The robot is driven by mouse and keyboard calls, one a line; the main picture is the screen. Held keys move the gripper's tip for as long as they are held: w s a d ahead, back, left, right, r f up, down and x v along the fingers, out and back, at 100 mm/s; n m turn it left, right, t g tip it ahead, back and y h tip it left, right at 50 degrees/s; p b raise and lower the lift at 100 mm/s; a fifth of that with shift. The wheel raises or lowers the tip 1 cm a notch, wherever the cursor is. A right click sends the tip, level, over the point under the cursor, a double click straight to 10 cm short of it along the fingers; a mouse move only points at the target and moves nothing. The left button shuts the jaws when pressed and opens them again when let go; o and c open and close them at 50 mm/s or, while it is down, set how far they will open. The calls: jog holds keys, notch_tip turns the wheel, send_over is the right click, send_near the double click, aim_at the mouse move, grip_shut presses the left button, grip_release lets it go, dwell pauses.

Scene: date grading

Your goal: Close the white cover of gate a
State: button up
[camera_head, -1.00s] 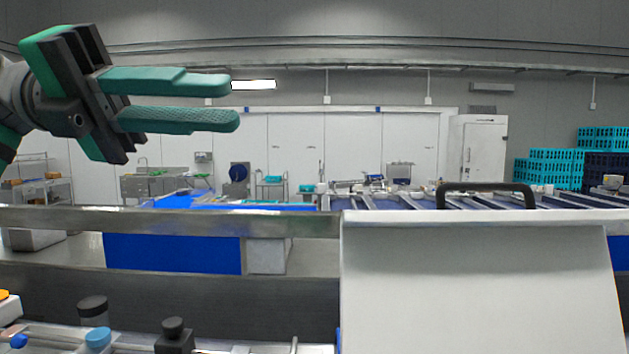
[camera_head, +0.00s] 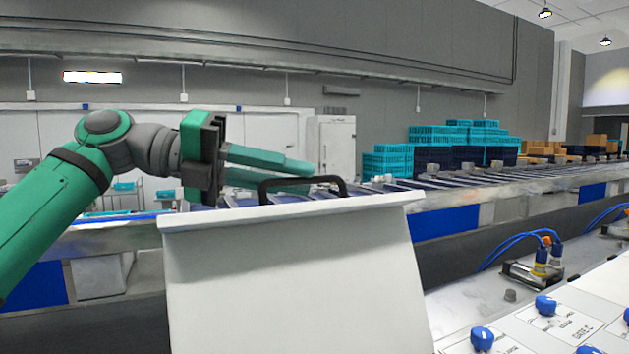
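The white cover (camera_head: 290,270) stands raised in the centre foreground, its broad face toward me. A black handle (camera_head: 303,181) rises from its top edge. My gripper (camera_head: 300,174), with green fingers, comes in from the left and lies level just behind the handle in this view. A narrow gap shows between the fingers, and they hold nothing that I can see. The handle overlaps the fingertips, and I cannot tell whether they touch. No gate a label shows in view.
A white panel with blue knobs (camera_head: 545,305) and a "GATE C" label lies at the lower right. Blue hoses (camera_head: 515,240) run to a fitting behind it. A metal rail and conveyor (camera_head: 470,185) stretch behind the cover. Teal crates (camera_head: 387,162) stand far back.

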aim_at(315, 180)
jog(key=shift+x, duration=1.9)
jog(key=shift+c, duration=0.7)
grip_shut()
